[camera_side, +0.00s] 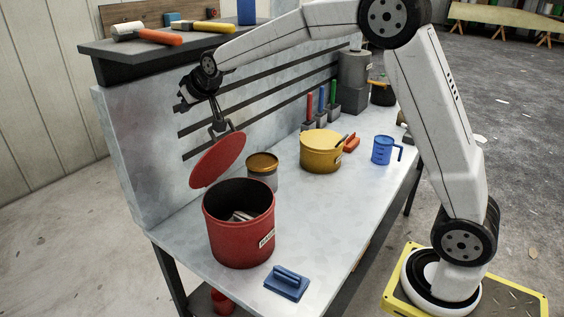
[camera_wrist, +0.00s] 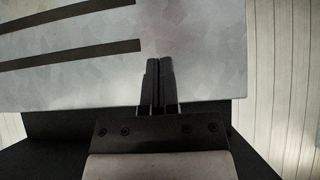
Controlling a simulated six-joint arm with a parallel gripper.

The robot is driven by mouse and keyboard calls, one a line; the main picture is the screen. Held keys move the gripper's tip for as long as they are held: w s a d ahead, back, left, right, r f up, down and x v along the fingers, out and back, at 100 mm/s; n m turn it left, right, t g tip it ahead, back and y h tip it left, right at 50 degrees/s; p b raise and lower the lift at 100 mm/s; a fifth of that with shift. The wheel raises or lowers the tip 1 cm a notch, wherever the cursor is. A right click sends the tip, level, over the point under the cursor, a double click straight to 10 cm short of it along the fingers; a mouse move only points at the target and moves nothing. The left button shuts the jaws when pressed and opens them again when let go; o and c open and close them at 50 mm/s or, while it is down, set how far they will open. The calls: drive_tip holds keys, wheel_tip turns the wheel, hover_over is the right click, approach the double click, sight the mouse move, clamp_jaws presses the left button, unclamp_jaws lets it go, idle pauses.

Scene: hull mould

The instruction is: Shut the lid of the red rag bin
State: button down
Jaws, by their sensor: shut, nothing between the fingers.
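The red rag bin (camera_side: 238,235) stands at the near left end of the bench, with pale rags showing inside its dark opening. Its round red lid (camera_side: 217,160) is open, tilted up above the back left of the rim. My gripper (camera_side: 220,126) points down at the lid's upper edge in the side view. I cannot tell whether the fingertips touch the lid or stand behind it. In the wrist view the two gripper fingers (camera_wrist: 159,66) are together and empty, against the slotted grey back panel (camera_wrist: 200,50). The bin and lid do not show there.
A yellow tub (camera_side: 321,152) and a blue jug (camera_side: 383,150) stand farther right. A blue float (camera_side: 287,283) lies at the front edge. A dark shelf (camera_side: 160,50) with tools overhangs the back panel.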

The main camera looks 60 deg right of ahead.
drive_tip(key=shift+w+f+g, duration=0.1)
drive_tip(key=shift+w+g, duration=0.2)
drive_tip(key=shift+w, duration=0.15)
drive_tip(key=s+r+g, duration=0.4)
drive_tip(key=s+r, duration=0.6)
drive_tip(key=r, duration=0.3)
drive_tip(key=shift+g, duration=0.3)
drive_tip(key=shift+a+f, duration=0.1)
wheel_tip(320, 180, down, 12)
drive_tip(key=shift+r, duration=0.25)
idle(0.8)
drive_tip(key=shift+w, duration=0.1)
